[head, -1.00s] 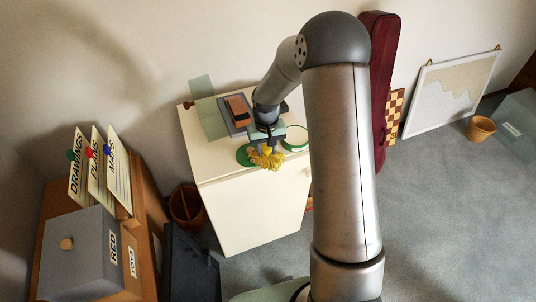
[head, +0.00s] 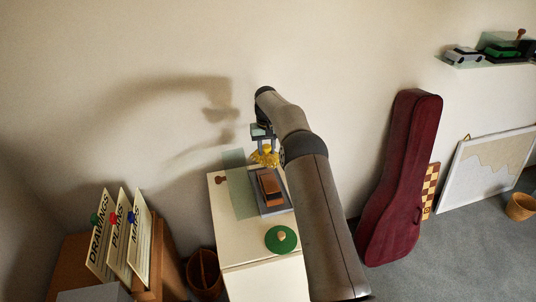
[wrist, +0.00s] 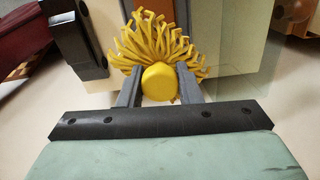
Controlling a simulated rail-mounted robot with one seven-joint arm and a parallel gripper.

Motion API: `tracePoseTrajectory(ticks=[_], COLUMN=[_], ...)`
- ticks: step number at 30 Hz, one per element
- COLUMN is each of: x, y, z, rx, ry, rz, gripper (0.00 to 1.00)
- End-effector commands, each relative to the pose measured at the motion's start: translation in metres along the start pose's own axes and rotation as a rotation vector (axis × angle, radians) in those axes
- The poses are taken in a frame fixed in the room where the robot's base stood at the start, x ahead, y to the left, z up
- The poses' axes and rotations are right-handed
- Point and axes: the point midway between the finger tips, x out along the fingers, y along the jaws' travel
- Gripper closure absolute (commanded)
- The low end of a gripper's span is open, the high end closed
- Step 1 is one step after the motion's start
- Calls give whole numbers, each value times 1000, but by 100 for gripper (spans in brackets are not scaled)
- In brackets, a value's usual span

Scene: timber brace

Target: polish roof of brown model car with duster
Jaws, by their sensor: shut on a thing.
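The brown model car (head: 270,188) sits on a dark grey base (head: 285,204) on top of the cream cabinet (head: 238,237). My gripper (head: 264,141) is shut on the yellow duster (head: 265,157), whose strands hang down beyond the car's far end in the head view. The duster looks raised above the cabinet top, apart from the car. In the wrist view the duster (wrist: 155,48) fans out from its round yellow end between my fingers (wrist: 158,88). It hides part of a brown surface behind it.
A clear greenish panel (head: 239,185) stands left of the car. A green disc with a knob (head: 281,239) lies at the cabinet's near edge. Signed boards (head: 118,232) stand at left. A dark red instrument case (head: 400,180) leans on the wall. A shelf (head: 485,62) holds other model cars.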

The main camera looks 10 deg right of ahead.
Motion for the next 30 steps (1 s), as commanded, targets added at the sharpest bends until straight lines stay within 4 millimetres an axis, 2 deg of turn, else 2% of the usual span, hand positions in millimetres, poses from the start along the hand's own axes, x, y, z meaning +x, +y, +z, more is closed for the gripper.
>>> tracePoseTrajectory(ticks=[20,26,30], x=[57,80,84], y=[0,0,0], z=[0,1,11], rx=[-1,-1,-2], ry=[0,-2,0], rz=[0,0,0], gripper=[87,87,90])
